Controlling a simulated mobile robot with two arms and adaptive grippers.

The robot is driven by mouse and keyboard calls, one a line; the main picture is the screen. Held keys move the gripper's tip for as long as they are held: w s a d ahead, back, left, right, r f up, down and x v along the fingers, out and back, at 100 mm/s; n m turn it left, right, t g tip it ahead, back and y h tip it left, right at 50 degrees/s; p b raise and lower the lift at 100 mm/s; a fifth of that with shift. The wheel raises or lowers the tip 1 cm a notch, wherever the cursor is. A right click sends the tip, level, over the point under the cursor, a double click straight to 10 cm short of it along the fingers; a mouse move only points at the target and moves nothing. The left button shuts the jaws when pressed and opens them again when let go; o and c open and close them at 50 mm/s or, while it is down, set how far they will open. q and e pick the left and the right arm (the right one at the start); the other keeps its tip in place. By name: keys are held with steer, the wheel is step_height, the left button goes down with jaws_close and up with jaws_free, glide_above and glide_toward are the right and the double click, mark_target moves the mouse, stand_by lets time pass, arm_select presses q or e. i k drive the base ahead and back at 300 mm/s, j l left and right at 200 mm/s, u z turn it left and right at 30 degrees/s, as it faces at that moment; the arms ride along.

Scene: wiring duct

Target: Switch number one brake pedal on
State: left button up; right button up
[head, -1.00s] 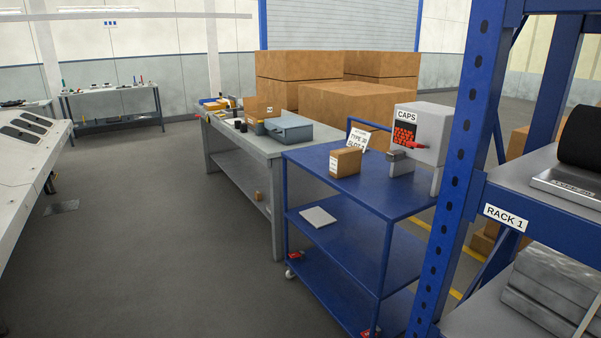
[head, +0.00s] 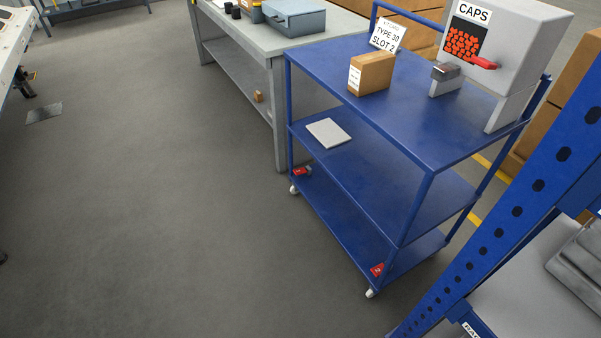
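The blue cart (head: 345,215) stands right of centre in the head view. Two red brake pedals show at its casters. One red pedal (head: 302,171) is at the far left corner, with a small white mark that looks like a 1. The other red pedal (head: 377,269) is at the near corner, with a white mark that looks like a 2. I cannot tell whether either pedal is pressed. Neither of my grippers is in view.
A grey workbench (head: 262,48) stands behind the cart. A blue rack upright (head: 500,222) is close on the right. The cart's top holds a cardboard box (head: 371,73) and a grey CAPS dispenser (head: 520,45). The floor (head: 170,200) left of the cart is clear.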

mark_target(302, 170)
steer(key=i+j+z, duration=0.1)
steer(key=z, duration=0.4)
steer(key=i+j+z, duration=0.15)
steer(key=j, duration=0.15)
steer(key=i+j+z, duration=0.15)
steer(key=j, duration=0.2)
steer(key=i+j+z, duration=0.2)
steer(key=j, duration=0.15)
steer(key=j+z, duration=0.15)
steer(key=j, duration=0.2)
steer(key=i+j+z, duration=0.15)
steer(key=j, duration=0.25)
steer(key=i+j, duration=0.1)
steer(key=j, duration=0.4)
steer(key=i+j, duration=0.1)
steer(key=j, duration=0.4)
steer(key=i+j, duration=0.1)
steer(key=j, duration=0.4)
